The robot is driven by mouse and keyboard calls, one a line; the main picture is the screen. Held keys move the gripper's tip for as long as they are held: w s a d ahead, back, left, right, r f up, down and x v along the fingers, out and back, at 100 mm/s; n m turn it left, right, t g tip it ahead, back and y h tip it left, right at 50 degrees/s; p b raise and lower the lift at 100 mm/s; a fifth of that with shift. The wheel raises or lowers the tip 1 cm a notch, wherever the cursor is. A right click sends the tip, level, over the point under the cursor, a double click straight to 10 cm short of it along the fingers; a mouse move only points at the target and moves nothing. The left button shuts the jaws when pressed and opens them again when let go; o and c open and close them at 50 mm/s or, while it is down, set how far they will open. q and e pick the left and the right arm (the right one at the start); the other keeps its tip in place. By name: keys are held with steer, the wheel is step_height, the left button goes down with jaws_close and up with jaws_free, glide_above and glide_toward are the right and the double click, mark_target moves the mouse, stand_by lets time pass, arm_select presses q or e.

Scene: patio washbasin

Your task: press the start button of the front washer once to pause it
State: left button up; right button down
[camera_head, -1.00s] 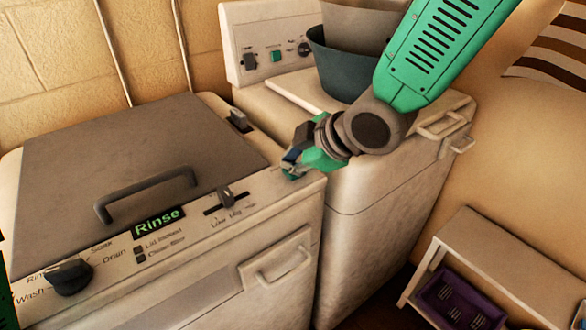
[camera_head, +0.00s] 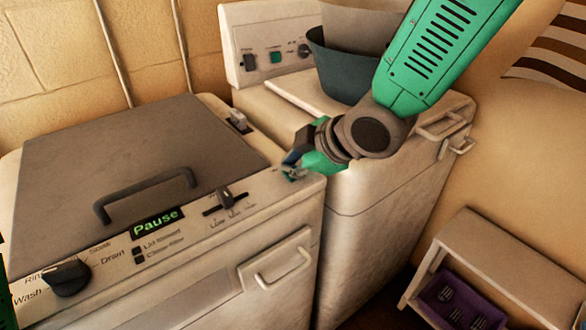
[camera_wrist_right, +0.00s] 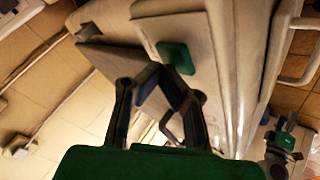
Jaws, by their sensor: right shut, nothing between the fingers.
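The front washer (camera_head: 60,190) has a grey lid and a front control strip. Its display (camera_head: 157,221) reads "Pause" in green. The green start button (camera_wrist_right: 177,58) shows in the wrist view, just beyond my fingertips. In the head view it lies at the right end of the strip, mostly hidden by my right gripper (camera_head: 292,167). The right gripper is shut and empty, its tips right at the button; I cannot tell if they touch it. In the wrist view its two dark fingers (camera_wrist_right: 160,78) converge. My left gripper is not recognizable in either view.
A second washer (camera_head: 390,190) stands behind to the right, with a dark tub (camera_head: 345,68) on top. A dark knob (camera_head: 70,278) and a slider (camera_head: 226,196) sit on the front strip. A low shelf (camera_head: 510,260) with a purple crate (camera_head: 455,300) is at lower right.

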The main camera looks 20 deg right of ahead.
steer(key=shift+d+r+p, duration=0.25)
steer(key=shift+r+p, duration=0.65)
steer(key=shift+p, duration=0.05)
step_height(320, 180, up, 5)
steer(key=p, duration=0.4)
steer(key=shift+p, duration=0.35)
steer(key=shift+f, duration=0.1)
stand_by(0.8)
